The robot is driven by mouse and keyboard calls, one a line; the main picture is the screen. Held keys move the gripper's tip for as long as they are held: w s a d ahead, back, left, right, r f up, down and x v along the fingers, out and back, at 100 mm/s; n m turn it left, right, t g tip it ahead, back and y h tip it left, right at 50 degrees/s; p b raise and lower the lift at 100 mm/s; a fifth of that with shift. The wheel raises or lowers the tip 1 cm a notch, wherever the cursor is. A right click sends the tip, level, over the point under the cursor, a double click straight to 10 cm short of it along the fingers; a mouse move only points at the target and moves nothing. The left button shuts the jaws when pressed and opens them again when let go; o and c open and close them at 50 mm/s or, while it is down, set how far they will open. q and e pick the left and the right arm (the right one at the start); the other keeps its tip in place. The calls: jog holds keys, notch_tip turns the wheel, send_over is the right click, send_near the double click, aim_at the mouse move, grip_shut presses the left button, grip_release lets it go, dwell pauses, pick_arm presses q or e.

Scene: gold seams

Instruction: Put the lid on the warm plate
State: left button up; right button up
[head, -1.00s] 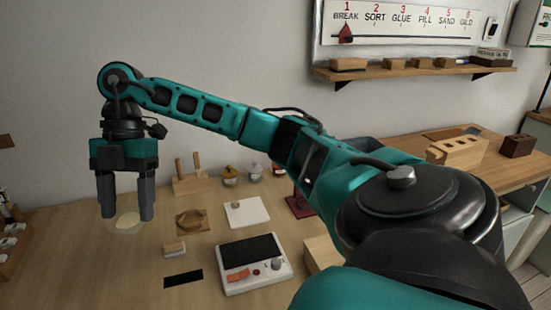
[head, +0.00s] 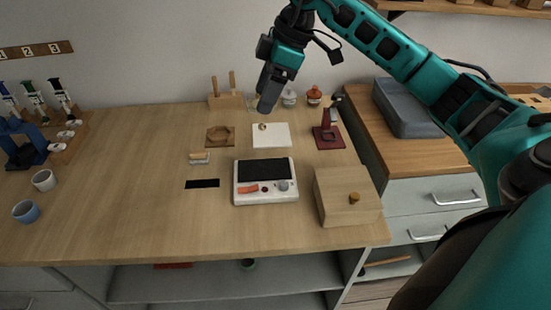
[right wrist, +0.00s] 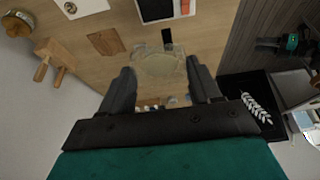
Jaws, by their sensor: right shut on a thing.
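My right gripper (head: 268,95) comes in from the right in the head view, its fingers pointing down above the back of the bench. In the right wrist view its fingers (right wrist: 160,88) are held wide around a clear round piece (right wrist: 160,65), which looks like the lid. This piece cannot be made out in the head view now. The warm plate seems to be the white device (head: 266,196) with a black top, an orange-red switch and a knob; nothing stands on it. Its edge also shows in the right wrist view (right wrist: 160,8). My left gripper is not in view.
A white tile (head: 275,140) with a small brass piece and a wooden holder (head: 220,136) lie behind the device. A wooden box (head: 345,205) stands right of it, and a dark red stand (head: 328,135) behind that. The bench (head: 120,200) is clear at the left middle.

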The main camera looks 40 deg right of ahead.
jog(key=b, duration=0.1)
send_over(262, 169)
jog(key=d, duration=0.1)
jog(key=f, duration=1.2)
jog(key=shift+s+d+f, duration=0.15)
jog(key=shift+s+f, duration=0.25)
jog(key=shift+f, duration=2.65)
jog(key=shift+f+b, duration=0.1)
jog(key=shift+b, duration=0.2)
jog(key=o, duration=1)
jog(key=v, duration=1.2)
jog(key=shift+p, duration=0.45)
